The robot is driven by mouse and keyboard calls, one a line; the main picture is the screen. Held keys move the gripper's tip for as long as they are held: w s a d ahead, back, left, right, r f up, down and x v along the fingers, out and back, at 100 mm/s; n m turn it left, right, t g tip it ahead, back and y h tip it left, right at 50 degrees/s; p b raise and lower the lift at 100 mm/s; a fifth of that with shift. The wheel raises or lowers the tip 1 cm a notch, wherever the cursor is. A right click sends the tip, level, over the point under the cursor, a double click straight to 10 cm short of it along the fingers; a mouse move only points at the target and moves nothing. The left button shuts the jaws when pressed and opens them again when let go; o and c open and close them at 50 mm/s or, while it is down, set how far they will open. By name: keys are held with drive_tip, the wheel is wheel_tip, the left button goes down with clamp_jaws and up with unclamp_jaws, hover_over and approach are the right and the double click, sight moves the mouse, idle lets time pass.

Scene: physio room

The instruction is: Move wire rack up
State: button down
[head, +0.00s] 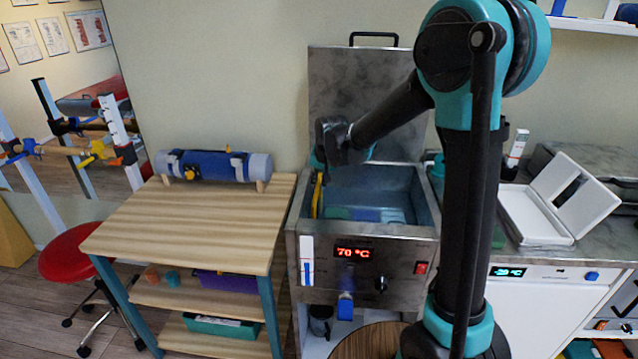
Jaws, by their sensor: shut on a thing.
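A steel heated tank (360,232) stands in the middle of the head view with its lid (366,85) raised upright behind it. Its display reads 70 °C. My gripper (318,170) reaches down at the tank's back left corner, shut on a thin yellow upright piece (318,195), which looks like the handle of the wire rack. The rack's wires are too small or too hidden to tell apart. Blue and green packs (360,213) lie low inside the tank. My arm covers part of the tank's right side, and the fingertips are hard to make out.
A wooden table (170,222) at left bears a blue roll (213,165); its top is otherwise clear. A red stool (75,250) stands left of it. At right, a white open case (545,210) lies on a counter. The tank's walls and raised lid surround my gripper closely.

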wheel_tip(320, 180, up, 15)
idle(0.5)
drive_tip(key=shift+w+r, duration=0.1)
drive_tip(key=c, duration=1.8)
unclamp_jaws()
drive_tip(key=v, duration=1.2)
